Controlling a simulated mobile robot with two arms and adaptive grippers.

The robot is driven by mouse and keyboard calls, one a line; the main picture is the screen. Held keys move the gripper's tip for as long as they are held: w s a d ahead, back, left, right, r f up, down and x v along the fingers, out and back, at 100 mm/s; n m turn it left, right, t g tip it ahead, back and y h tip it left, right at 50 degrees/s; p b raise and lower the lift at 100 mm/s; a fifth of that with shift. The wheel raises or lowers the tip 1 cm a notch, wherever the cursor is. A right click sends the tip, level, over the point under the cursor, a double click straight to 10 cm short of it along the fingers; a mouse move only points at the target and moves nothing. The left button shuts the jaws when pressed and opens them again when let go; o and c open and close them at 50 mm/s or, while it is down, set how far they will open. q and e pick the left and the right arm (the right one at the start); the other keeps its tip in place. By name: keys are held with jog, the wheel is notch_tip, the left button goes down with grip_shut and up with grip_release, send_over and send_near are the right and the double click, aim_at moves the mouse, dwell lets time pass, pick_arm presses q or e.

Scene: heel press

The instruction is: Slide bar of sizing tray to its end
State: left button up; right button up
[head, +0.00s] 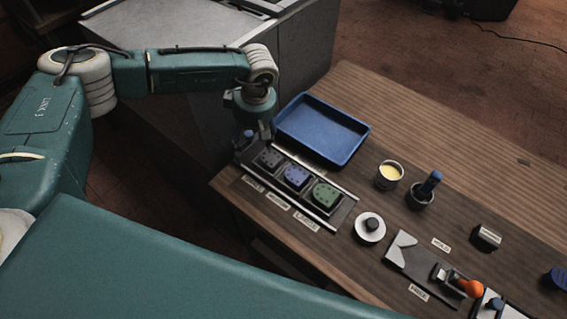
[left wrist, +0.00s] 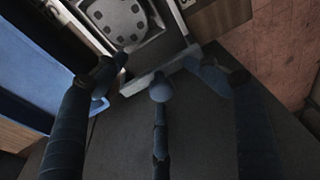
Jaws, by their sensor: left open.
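The sizing tray (head: 336,214) is a dark holder with light rails on the table, carrying a grey pad (head: 270,157), a blue pad (head: 295,176) and a green pad (head: 325,193) in a row. My left gripper (head: 257,133) is over its far left end, beside the grey pad. In the left wrist view my left gripper (left wrist: 160,70) has its fingers spread, one on each side of a light grey bar (left wrist: 135,85) with a round blue knob (left wrist: 160,88). I cannot tell whether a finger touches the bar. My right gripper is out of view.
A blue bin (head: 358,127) stands right behind the tray and close to my gripper. A yellow-filled pot (head: 389,175), a cup with a blue-handled tool (head: 422,195), a round white piece (head: 370,227) and an orange-knobbed press (head: 468,288) stand to the right.

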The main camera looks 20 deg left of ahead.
pick_arm(q)
jog(key=shift+r, duration=0.25)
jog(key=shift+r+p, duration=1)
jog(key=shift+r, duration=0.8)
jog(key=shift+s+d+r+p, duration=0.15)
jog(key=shift+s+d+r, duration=0.15)
jog(key=shift+d, duration=0.4)
jog(key=shift+s+d+r+p, duration=0.2)
jog(key=shift+d+r, duration=0.15)
jog(key=shift+d, duration=0.4)
jog(key=shift+s+d+r+p, duration=0.15)
jog(key=shift+s+d+r, duration=0.15)
jog(key=shift+d, duration=0.4)
notch_tip(320, 180, up, 3)
jog(key=shift+p, duration=0.5)
